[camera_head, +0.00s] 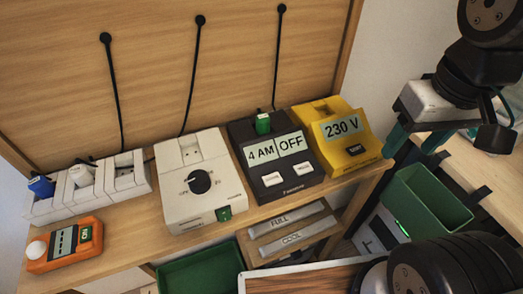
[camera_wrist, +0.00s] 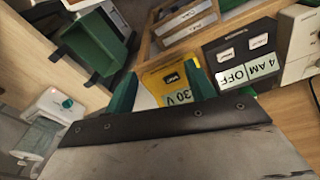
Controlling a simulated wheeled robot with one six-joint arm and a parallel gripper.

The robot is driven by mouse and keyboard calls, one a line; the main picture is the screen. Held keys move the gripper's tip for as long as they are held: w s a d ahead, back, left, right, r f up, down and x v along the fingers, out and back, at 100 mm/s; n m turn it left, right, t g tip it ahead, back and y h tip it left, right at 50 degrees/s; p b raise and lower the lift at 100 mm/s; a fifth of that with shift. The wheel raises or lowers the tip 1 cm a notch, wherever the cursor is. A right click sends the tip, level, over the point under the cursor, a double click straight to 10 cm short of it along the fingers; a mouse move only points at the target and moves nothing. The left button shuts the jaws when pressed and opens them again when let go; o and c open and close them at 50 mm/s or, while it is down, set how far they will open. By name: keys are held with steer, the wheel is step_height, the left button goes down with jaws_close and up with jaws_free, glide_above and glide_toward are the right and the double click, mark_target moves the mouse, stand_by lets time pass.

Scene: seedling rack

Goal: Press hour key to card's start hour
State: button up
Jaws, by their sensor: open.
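The black timer (camera_head: 247,150) stands on the wooden shelf, its display (camera_head: 276,152) reading "4 AM" and "OFF". Two small white keys sit below the display: a left key (camera_head: 272,179) under "4 AM" and a right key (camera_head: 303,169) under "OFF". Their lettering is too small to read. The timer also shows upside down in the wrist view (camera_wrist: 215,60). My gripper (camera_wrist: 162,88) is open and empty, its green fingers apart, with the yellow meter between and beyond them. In the head view it is at the upper right, clear of the timer. I see no card with a start hour.
The yellow meter (camera_head: 354,149) reading "230 V" stands right of the timer, the white dial box (camera_head: 177,160) left. A power strip (camera_head: 45,208) and orange device (camera_head: 62,255) are further left. Labels "FULL" and "COOL" (camera_head: 291,238) sit below. A green bin (camera_head: 412,190) is at right.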

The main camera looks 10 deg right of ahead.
jaws_close()
stand_by(1.7)
